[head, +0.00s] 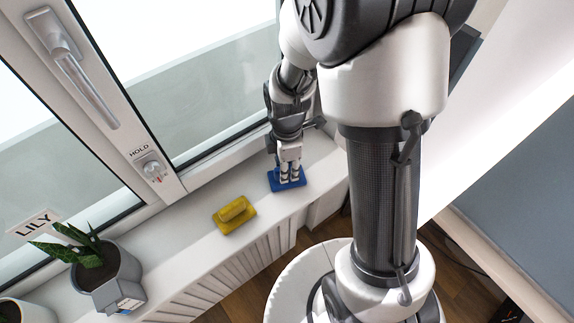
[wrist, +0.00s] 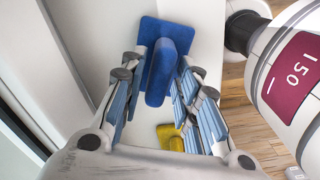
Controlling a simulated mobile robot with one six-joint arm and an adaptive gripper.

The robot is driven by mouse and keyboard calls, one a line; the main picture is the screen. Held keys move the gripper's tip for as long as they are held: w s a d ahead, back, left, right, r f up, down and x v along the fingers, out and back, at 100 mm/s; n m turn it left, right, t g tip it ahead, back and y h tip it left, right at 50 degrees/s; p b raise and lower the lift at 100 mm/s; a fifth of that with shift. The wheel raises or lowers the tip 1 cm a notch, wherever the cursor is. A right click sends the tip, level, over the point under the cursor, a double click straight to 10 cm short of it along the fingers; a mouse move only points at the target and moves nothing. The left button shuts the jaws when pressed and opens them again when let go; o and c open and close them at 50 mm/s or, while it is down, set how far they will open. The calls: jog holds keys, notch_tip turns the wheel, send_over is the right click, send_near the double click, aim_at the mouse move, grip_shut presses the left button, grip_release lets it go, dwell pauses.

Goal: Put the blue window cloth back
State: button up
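The blue window cloth (head: 274,185) lies flat on the white window sill, below the glass. It is a flat blue pad with a raised bar-like grip, which also shows in the wrist view (wrist: 181,35). My gripper (head: 289,179) points down over it from above. In the wrist view my gripper (wrist: 163,68) has one finger on each side of the raised grip. The fingers stand apart with small gaps beside the grip, so it looks open around the cloth. Part of the pad is hidden behind my fingers in the head view.
A similar yellow cloth (head: 234,215) lies on the sill (head: 190,240) to the left. A potted plant (head: 105,275) stands further left. The window handle (head: 85,80) and a knob marked HOLD (head: 151,168) are on the frame. The sill between yellow cloth and plant is clear.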

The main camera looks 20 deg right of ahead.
jog(key=shift+o, duration=0.6)
jog(key=shift+r, duration=0.15)
jog(key=s+r+m+t+p, duration=0.1)
jog(key=s+r+m+p, duration=0.15)
jog(key=r, duration=0.75)
jog(key=s+r+m+t+p, duration=0.15)
jog(key=r+m, duration=0.25)
jog(key=r, duration=0.7)
jog(key=s+r+m+t, duration=0.2)
jog(key=s+r+m, duration=0.3)
jog(key=s+m, duration=0.5)
jog(key=shift+s+r+m, duration=0.35)
jog(key=shift+s, duration=0.15)
